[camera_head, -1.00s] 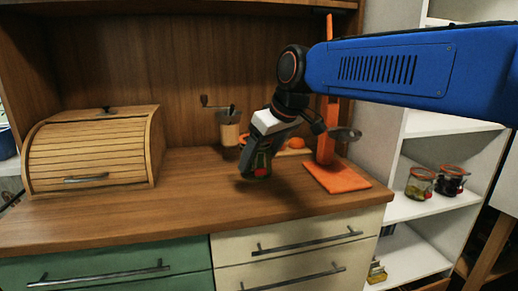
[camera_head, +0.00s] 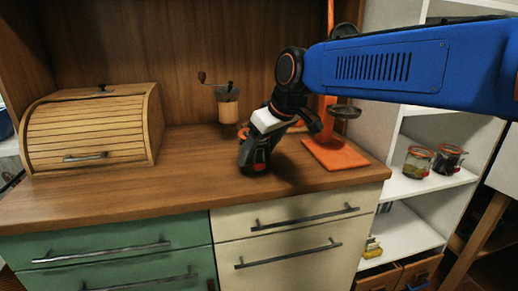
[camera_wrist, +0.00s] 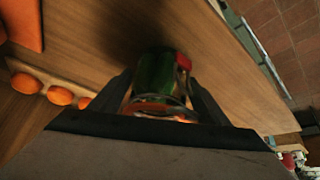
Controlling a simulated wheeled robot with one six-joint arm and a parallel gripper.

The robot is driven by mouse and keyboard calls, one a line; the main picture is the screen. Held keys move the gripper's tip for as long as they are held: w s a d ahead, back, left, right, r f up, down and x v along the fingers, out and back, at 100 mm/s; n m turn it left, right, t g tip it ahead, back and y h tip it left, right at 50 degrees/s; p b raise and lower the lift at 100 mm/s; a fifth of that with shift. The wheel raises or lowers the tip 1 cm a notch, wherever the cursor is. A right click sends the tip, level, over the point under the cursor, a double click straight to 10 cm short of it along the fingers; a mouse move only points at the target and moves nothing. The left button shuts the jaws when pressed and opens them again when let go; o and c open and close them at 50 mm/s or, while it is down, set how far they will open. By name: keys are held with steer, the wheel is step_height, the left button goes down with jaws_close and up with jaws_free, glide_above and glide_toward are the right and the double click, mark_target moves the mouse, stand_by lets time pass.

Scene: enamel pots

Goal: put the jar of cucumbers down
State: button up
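The jar of cucumbers (camera_wrist: 155,75) is glass with green contents, an orange-red ring and a red clip. In the wrist view it sits between the two dark fingers of my gripper (camera_wrist: 162,82), which look closed on its sides. In the head view my gripper (camera_head: 255,160) points down, tilted, low over the wooden countertop (camera_head: 190,180), near its middle. There the jar is mostly hidden by the fingers; only a bit of red shows. A dark shadow lies close beside it. I cannot tell whether its base touches the wood.
A wooden bread box (camera_head: 90,130) stands at the left. A grinder (camera_head: 226,100) is at the back wall. An orange scale-like stand (camera_head: 335,153) is just right of my gripper. Oranges (camera_wrist: 60,96) lie in a row nearby. Two jars (camera_head: 418,162) stand on the white shelf. The counter's left-middle is clear.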

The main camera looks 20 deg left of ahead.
steer(key=o, duration=0.4)
steer(key=shift+r, duration=0.1)
steer(key=v, duration=1.2)
steer(key=shift+d, duration=0.1)
